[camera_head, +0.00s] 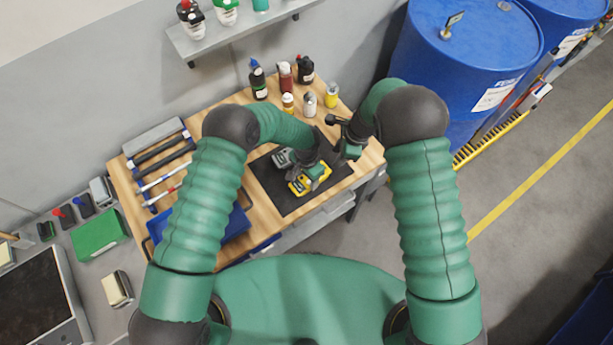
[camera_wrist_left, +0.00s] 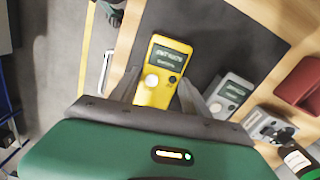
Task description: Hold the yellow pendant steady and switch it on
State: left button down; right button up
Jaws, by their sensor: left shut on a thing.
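The yellow pendant (camera_head: 296,188) lies on the black mat on the wooden bench. In the left wrist view the yellow pendant (camera_wrist_left: 155,92) shows its lit display, a pale round knob and a smaller button. My left gripper (camera_head: 308,179) is shut on the pendant, with one finger along each side in the left wrist view (camera_wrist_left: 158,95). A grey pendant (camera_wrist_left: 230,92) lies beside it, also seen in the head view (camera_head: 284,158). My right gripper (camera_head: 336,122) is above the bench's right part, apart from the yellow pendant; its finger opening is too small to judge.
The black mat (camera_head: 285,202) has bare room around the pendants. Several bottles (camera_head: 285,75) stand at the back of the bench. A blue tray (camera_head: 236,224) and a tool rack (camera_head: 160,165) are at left. Blue drums (camera_head: 470,60) stand at right.

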jog(key=shift+c, duration=1.1)
jog(key=shift+a+n, duration=0.15)
jog(key=shift+n, duration=0.65)
jog(key=shift+c, duration=1.2)
jog(key=shift+w+a+n, duration=0.1)
jog(key=shift+n, duration=1.1)
grip_shut()
jog(key=shift+w+a+f+n+g, duration=0.2)
jog(key=shift+a+f+n, duration=0.65)
jog(key=shift+n, duration=4.7)
jog(key=shift+w+a+f+n+g, duration=0.25)
jog(key=shift+f+n, duration=1.2)
jog(key=shift+n, duration=4.15)
jog(key=shift+w+a+f+n+g, duration=0.1)
jog(key=shift+w+a+f+n, duration=0.7)
jog(key=shift+n, duration=4.75)
